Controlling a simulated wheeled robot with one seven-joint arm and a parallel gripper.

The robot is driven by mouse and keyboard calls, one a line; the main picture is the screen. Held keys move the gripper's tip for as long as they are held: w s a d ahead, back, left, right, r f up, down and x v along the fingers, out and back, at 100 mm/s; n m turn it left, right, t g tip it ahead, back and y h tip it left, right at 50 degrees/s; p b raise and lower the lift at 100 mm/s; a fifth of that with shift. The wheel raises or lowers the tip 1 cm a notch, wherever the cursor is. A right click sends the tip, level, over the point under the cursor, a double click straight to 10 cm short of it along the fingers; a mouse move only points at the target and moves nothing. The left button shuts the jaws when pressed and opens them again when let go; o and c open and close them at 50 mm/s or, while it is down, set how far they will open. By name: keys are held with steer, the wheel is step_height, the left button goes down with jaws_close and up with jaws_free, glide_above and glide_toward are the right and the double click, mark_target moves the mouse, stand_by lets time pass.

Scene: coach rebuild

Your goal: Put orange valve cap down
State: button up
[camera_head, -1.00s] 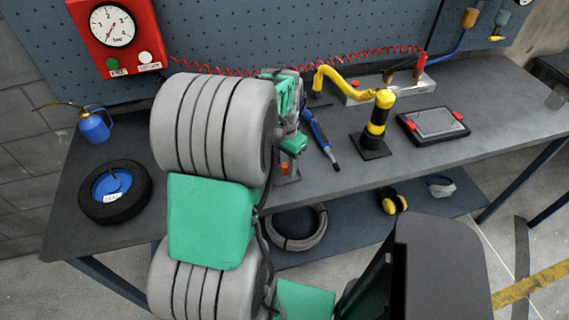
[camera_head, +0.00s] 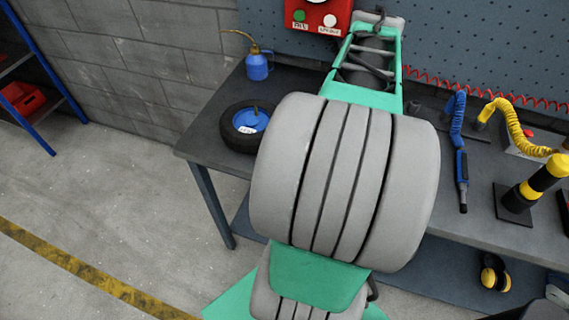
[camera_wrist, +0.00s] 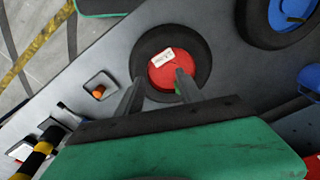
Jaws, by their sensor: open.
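In the wrist view, a small orange cap (camera_wrist: 98,92) stands in a small pale square tray (camera_wrist: 108,78) on the grey bench. My gripper (camera_wrist: 160,77) is open, its two fingers apart over a tyre with a red hub (camera_wrist: 160,74), to the right of the tray. The hub bears a white label. A small green piece (camera_wrist: 178,89) shows beside the right finger; I cannot tell whether they touch. The orange cap is apart from both fingers. In the head view my arm hides the gripper, the tray and the red hub.
A tyre with a blue hub (camera_head: 246,122) and a blue oil can (camera_head: 257,66) occupy the bench's left end. A yellow-black post (camera_head: 535,186) and a blue tool (camera_head: 461,180) are at right. A pegboard (camera_head: 480,45) rises behind. Bare bench (camera_wrist: 225,65) separates the two tyres.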

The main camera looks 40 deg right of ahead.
steer(key=w+a+n+t, duration=0.1)
steer(key=w+a+n, duration=0.65)
steer(key=a, duration=0.65)
steer(key=a+f+n+t, duration=0.1)
steer(key=a+n, duration=0.3)
steer(key=a, duration=0.5)
steer(key=w+a+f+n+t+y, duration=0.1)
steer(key=a+n, duration=0.3)
steer(key=a, duration=0.5)
steer(key=shift+w+f, duration=0.25)
steer(key=shift+f, duration=0.25)
steer(key=shift+d+n, duration=0.1)
steer(key=shift+n, duration=0.15)
